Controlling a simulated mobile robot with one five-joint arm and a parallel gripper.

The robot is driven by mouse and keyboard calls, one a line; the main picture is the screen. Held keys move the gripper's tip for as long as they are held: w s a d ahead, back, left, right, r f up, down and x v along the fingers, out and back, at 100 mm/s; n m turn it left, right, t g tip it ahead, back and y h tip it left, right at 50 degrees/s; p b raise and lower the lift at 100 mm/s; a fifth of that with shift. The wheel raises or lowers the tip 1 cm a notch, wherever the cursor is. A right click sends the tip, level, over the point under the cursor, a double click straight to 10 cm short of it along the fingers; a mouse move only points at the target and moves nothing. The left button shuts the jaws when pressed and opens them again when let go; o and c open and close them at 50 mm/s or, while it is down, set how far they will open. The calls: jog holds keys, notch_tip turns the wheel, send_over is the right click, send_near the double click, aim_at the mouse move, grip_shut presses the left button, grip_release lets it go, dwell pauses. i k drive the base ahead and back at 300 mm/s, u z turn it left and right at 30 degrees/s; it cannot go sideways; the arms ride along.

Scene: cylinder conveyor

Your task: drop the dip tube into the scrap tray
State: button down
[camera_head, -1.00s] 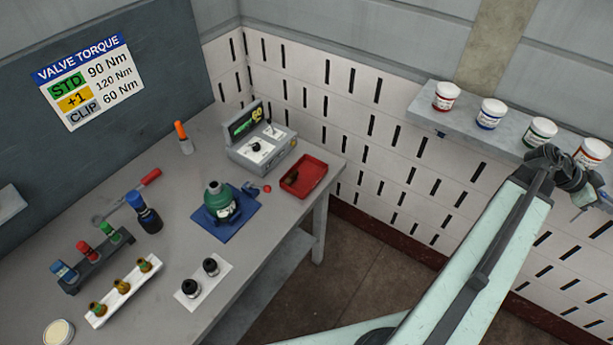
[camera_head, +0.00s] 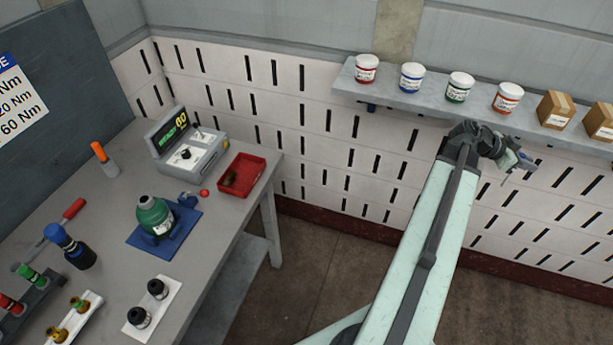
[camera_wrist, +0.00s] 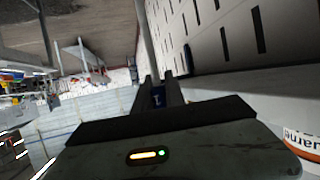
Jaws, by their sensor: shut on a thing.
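The red scrap tray (camera_head: 255,178) sits at the right back corner of the bench, with something small and brownish inside. My gripper (camera_head: 525,163) is raised at the right, in front of the wall below the shelf and well away from the tray. In the wrist view my gripper (camera_wrist: 159,92) has its dark fingers close together around a small, mostly hidden dark blue thing. A thin, pale line shows by the gripper in the head view; it may be the dip tube, but it is too small to be sure. The tray is not in the wrist view.
A wall shelf (camera_head: 430,97) with several tubs and boxes is just above my gripper. Open floor lies between the bench and my arm.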

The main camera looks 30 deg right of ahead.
aim_at(248, 175)
jog(key=k, duration=0.4)
jog(key=u, duration=1.25)
jog(key=i, duration=0.7)
jog(key=u, duration=0.7)
